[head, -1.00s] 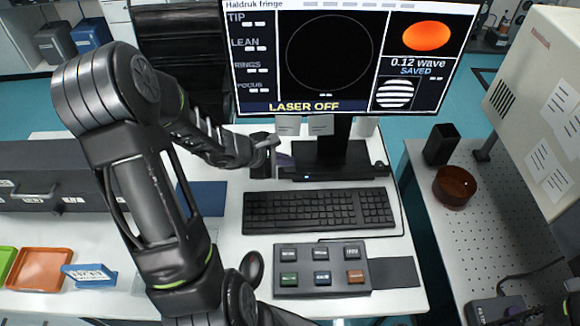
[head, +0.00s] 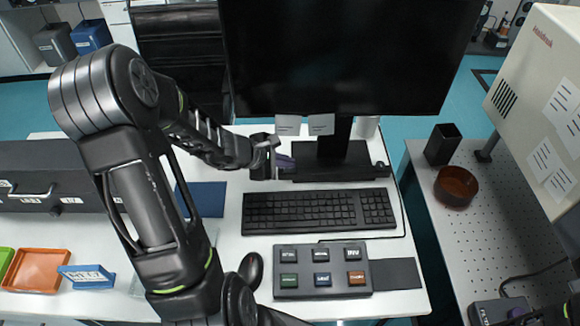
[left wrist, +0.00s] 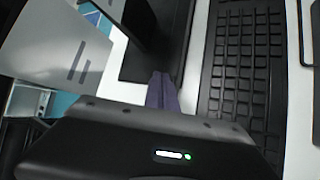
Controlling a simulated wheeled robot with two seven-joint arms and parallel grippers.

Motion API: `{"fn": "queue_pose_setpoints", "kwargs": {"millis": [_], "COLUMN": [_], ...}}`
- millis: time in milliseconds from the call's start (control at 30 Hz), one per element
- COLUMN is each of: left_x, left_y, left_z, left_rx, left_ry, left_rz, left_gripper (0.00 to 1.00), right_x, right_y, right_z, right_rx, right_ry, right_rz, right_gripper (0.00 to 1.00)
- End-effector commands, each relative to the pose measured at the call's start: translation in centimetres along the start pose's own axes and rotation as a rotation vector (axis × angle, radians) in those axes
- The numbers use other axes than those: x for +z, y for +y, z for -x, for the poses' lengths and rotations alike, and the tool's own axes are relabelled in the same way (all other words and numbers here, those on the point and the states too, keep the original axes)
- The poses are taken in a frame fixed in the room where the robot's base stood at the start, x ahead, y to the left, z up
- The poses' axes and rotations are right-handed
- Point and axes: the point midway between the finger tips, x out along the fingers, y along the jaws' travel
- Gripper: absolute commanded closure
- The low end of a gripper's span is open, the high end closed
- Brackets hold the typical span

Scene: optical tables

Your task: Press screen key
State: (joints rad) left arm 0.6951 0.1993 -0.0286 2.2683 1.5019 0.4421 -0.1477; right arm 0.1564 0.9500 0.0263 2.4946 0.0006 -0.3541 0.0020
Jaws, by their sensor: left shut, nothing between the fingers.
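The monitor (head: 345,60) stands at the back of the white table, and its screen is dark. Its black stand (head: 335,160) is below it. My left gripper (head: 287,162) is shut and empty, below the monitor's lower edge at the left of the stand. In the left wrist view its purple fingertips (left wrist: 162,92) are together, between the stand and the keyboard (left wrist: 240,70). I cannot tell whether they touch anything. A grey key box (head: 322,270) with two rows of keys lies in front of the keyboard; most labels are too small to read. My right gripper is not clearly in view.
Paper notes (head: 321,124) hang under the monitor's lower edge. A mouse (head: 251,268) lies left of the key box, and a dark pad (head: 396,273) lies right of it. A brown bowl (head: 456,186) and black holder (head: 442,144) stand on the perforated table at right.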

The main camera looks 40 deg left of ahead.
Motion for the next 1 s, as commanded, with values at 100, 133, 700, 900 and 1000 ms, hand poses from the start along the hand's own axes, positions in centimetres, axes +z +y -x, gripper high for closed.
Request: {"fn": "queue_pose_setpoints", "kwargs": {"millis": [100, 133, 700, 900, 1000], "left_x": [0.2, 0.2, 1.6, 2.8, 3.2], "left_y": [0.2, 0.2, 1.7, 2.8, 3.1], "left_z": [0.3, 0.3, 2.3, 3.8, 4.3], "left_rx": [0.000, 0.000, 0.002, 0.001, 0.000], "left_ry": [0.000, 0.000, 0.000, 0.000, -0.001], "left_rz": [-0.001, -0.001, -0.002, -0.002, -0.002], "left_gripper": [1.00, 1.00, 1.00, 1.00, 1.00], "right_x": [0.0, 0.0, 0.0, 0.0, 0.0], "right_y": [-0.1, -0.1, -0.9, -1.5, -1.7], "right_z": [0.2, 0.2, 2.3, 3.8, 4.3], "right_rx": [0.000, 0.000, 0.000, 0.000, 0.000], "right_ry": [0.000, 0.000, 0.000, 0.000, 0.000], "right_rz": [0.000, 0.000, 0.000, 0.000, 0.000], "right_gripper": [0.49, 0.49, 0.49, 0.49, 0.49]}}
